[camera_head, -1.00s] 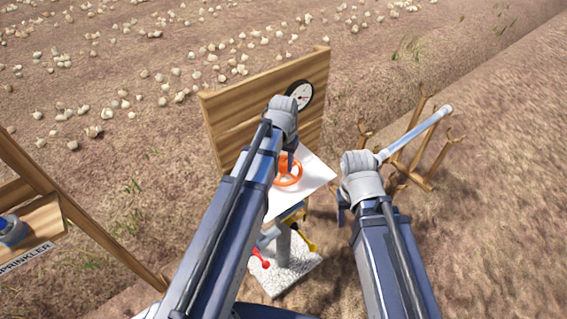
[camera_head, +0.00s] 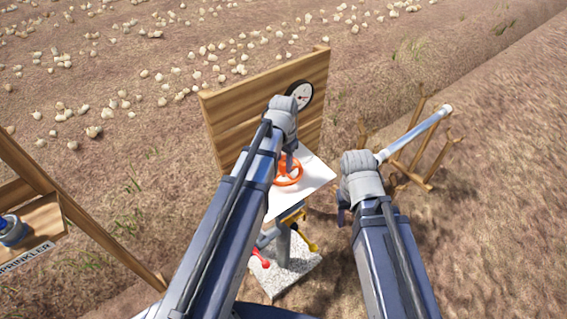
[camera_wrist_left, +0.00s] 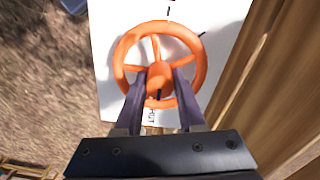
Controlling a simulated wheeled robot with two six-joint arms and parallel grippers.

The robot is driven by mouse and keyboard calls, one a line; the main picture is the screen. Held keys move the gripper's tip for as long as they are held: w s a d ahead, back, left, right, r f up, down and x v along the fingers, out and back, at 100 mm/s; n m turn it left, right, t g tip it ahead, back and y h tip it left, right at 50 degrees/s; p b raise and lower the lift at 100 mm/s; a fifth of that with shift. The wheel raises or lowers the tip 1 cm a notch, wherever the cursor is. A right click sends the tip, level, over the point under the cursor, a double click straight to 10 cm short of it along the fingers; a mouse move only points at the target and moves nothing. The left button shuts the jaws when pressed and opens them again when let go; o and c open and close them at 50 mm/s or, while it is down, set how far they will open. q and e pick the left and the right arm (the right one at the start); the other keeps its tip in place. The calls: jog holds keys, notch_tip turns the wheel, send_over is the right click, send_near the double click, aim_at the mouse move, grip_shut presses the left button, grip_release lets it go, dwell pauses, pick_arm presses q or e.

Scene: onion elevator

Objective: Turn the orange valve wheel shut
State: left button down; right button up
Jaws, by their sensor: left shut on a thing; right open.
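The orange valve wheel (camera_head: 287,172) sits over a white plate (camera_head: 312,180) in the head view, partly hidden by my left arm. The wheel (camera_wrist_left: 160,62) shows nearly whole in the left wrist view, with several spokes. My left gripper (camera_head: 289,160) is at the wheel; in the wrist view (camera_wrist_left: 160,84) its two dark fingers straddle the hub and close on the wheel. Dark marks and partly covered lettering show on the plate (camera_wrist_left: 104,40). My right gripper (camera_head: 342,208) is open, to the right of the wheel and apart from it.
A wooden board (camera_head: 235,125) with a round gauge (camera_head: 300,95) stands behind the wheel. Red and yellow handles (camera_head: 260,258) (camera_head: 311,246) sit below, above a pale base slab (camera_head: 290,275). A silvery pipe (camera_head: 415,135) rests on a wooden rack at right. A "SPRINKLER" shelf (camera_head: 40,225) is at left.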

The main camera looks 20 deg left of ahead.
aim_at(284, 162)
pick_arm(q)
jog(key=c, duration=0.5)
grip_release()
notch_tip(284, 162, up, 8)
jog(key=p, duration=0.8)
jog(key=shift+f, duration=0.1)
